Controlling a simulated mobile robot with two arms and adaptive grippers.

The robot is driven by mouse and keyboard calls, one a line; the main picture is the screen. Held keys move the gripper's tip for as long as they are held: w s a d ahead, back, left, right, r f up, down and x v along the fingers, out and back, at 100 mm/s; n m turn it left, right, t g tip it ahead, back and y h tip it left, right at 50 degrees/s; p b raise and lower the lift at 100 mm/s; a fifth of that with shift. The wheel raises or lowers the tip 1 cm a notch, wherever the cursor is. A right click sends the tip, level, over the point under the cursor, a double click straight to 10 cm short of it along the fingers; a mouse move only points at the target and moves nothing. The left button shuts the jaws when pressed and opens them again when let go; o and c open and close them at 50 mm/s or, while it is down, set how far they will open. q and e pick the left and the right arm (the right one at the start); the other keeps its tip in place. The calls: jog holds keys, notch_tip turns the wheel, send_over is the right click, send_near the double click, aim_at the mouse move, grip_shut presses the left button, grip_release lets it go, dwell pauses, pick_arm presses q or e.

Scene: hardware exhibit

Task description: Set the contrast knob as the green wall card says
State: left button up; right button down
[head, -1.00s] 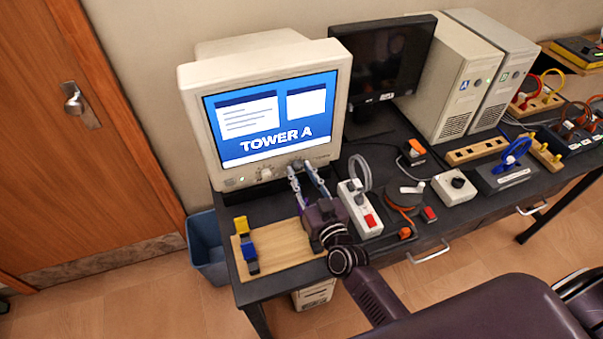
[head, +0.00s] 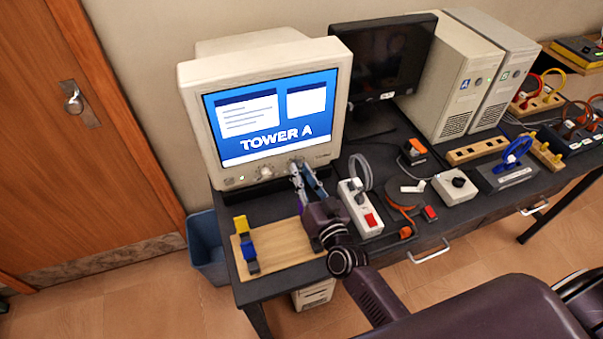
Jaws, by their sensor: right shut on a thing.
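A beige CRT monitor (head: 190,110) stands on the dark desk, its lit blue screen reading "TOWER A". A row of small controls is under the screen. One round knob (head: 266,171) there is free. My right gripper (head: 297,166) reaches the monitor's lower front to the right of that knob. Its fingers are shut on another knob, which they mostly hide. I cannot read any label or the pointer setting there. No green wall card shows in this view. My left gripper is not in view.
A wooden board (head: 280,257) with yellow and blue blocks lies left of my right gripper. A white power strip (head: 360,208) with a red switch stands close on its right. A dark flat monitor (head: 385,60) and two towers stand behind. A blue bin (head: 207,250) is on the floor.

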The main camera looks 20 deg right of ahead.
jog(key=shift+m+b, duration=0.3)
jog(key=shift+m, duration=1.8)
jog(key=c, duration=1.8)
grip_release()
jog(key=shift+o, duration=0.2)
jog(key=s, duration=0.8)
jog(key=s+d, duration=0.1)
jog(key=s, duration=0.3)
jog(key=shift+f, duration=0.25)
